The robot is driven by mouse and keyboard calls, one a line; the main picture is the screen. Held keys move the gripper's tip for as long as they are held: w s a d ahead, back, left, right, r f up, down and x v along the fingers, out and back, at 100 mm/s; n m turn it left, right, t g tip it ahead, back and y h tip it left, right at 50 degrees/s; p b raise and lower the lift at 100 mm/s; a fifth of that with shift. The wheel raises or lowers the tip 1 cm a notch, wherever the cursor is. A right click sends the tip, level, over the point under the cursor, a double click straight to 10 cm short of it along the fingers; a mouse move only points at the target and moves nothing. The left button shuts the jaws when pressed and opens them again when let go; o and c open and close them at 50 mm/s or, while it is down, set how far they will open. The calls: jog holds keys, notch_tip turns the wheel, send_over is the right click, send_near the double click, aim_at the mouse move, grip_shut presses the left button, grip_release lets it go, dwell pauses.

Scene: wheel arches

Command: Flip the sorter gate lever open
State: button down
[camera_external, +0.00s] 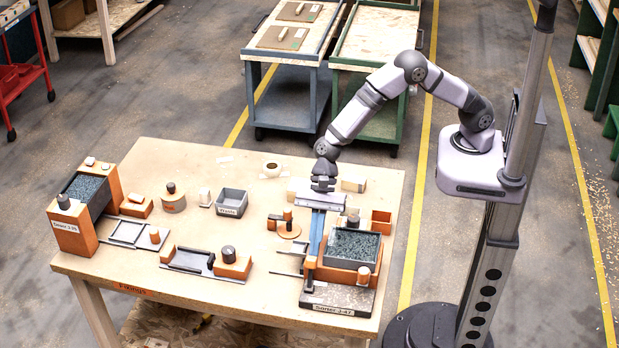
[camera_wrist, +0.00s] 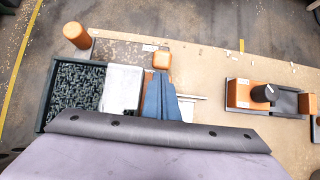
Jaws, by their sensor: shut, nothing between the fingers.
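The sorter stands at the right front of the table in the external view, on a dark base with a white label (camera_external: 327,310) that seems to read "Sorter". It has a blue channel (camera_external: 317,232), a bin of dark granules (camera_external: 352,243) and an orange knob (camera_external: 363,274). I cannot tell for sure which part is the gate lever. My gripper (camera_external: 322,187) is shut and empty, pointing down over the channel's far end; contact is unclear. The wrist view shows the blue channel (camera_wrist: 158,97), granule bin (camera_wrist: 75,88) and orange knob (camera_wrist: 76,36); the fingertips are hidden there.
An orange disc with a knob (camera_external: 289,230) is left of the channel. An orange open box (camera_external: 381,221) is right of it. A grey bin (camera_external: 231,202) and another orange station (camera_external: 233,264) stand further left. Bare tabletop lies along the front left edge.

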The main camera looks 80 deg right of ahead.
aim_at(310, 264)
jog(key=shift+a+r+p, duration=0.9)
jog(key=shift+a+p, duration=0.15)
jog(key=shift+a, duration=0.05)
jog(key=a+p, duration=0.1)
jog(key=a+r+p, duration=0.1)
jog(key=a, duration=0.1)
jog(key=shift+a, duration=0.5)
jog(key=shift+f, duration=0.1)
jog(key=shift+d, duration=0.1)
jog(key=shift+r+p, duration=0.7)
jog(key=shift+r, duration=0.15)
